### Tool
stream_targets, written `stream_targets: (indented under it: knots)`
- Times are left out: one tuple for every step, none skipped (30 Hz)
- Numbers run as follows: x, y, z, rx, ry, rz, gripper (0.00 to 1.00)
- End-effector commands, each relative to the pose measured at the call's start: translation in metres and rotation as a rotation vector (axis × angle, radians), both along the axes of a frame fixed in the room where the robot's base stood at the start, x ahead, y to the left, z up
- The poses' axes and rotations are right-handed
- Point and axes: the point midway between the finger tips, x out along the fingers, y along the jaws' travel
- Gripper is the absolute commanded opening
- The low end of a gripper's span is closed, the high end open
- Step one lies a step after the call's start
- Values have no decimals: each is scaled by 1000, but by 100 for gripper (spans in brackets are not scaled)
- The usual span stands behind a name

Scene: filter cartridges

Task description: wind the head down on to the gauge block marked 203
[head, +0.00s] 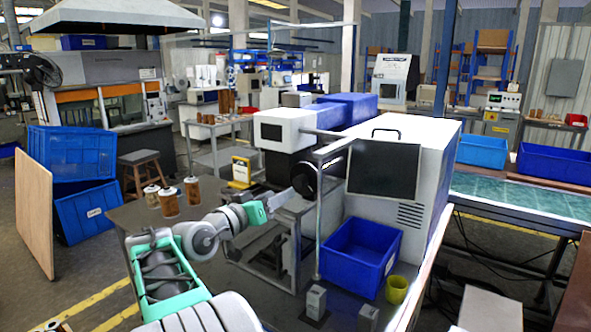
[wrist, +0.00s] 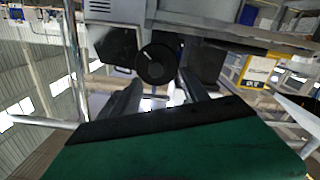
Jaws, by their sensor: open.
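A black handwheel (head: 305,180) stands upright beside a thin metal post, right of my gripper (head: 283,199). In the wrist view the handwheel (wrist: 156,64) shows as a black disc with a round hub, ahead of and between the fingers. My gripper (wrist: 158,92) is open, with nothing seen between its fingers; I cannot tell whether it touches the wheel. Two small grey blocks, one (head: 316,302) and another (head: 368,318), stand on the bench near the front; their marks are not legible. The head that the wheel moves is not clear to see.
A blue bin (head: 359,256) and a yellow-green cup (head: 396,290) stand right of the post, before a large white cabinet (head: 418,145). A yellow device (head: 240,173) stands behind my arm. Several brown filter cartridges, one at the front (head: 168,202), stand at the table's left.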

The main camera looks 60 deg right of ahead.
Motion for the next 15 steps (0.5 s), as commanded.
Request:
stream_targets:
  knots:
    - [-5,-4,6,-15,6,-17,52]
    - [-7,-7,7,-22,7,-23,52]
    - [-9,-12,7,-24,6,-26,52]
    - [-9,-16,7,-23,6,-24,52]
    - [-11,-21,7,-22,6,-26,52]
    - [-12,-29,7,-21,6,-25,52]
    - [-14,-35,7,-21,6,-26,52]
    - [-14,-41,8,-22,5,-25,52]
    - [-16,-49,7,-21,5,-26,52]
    - [-17,-54,7,-21,4,-24,52]
    - [-18,-59,7,-21,4,-24,52]
    - [-18,-65,7,-20,4,-22,52]
    - [-19,-69,7,-20,4,-22,52]
    - [-19,-72,7,-20,4,-22,52]
    - [-19,-75,6,-20,4,-20,52]
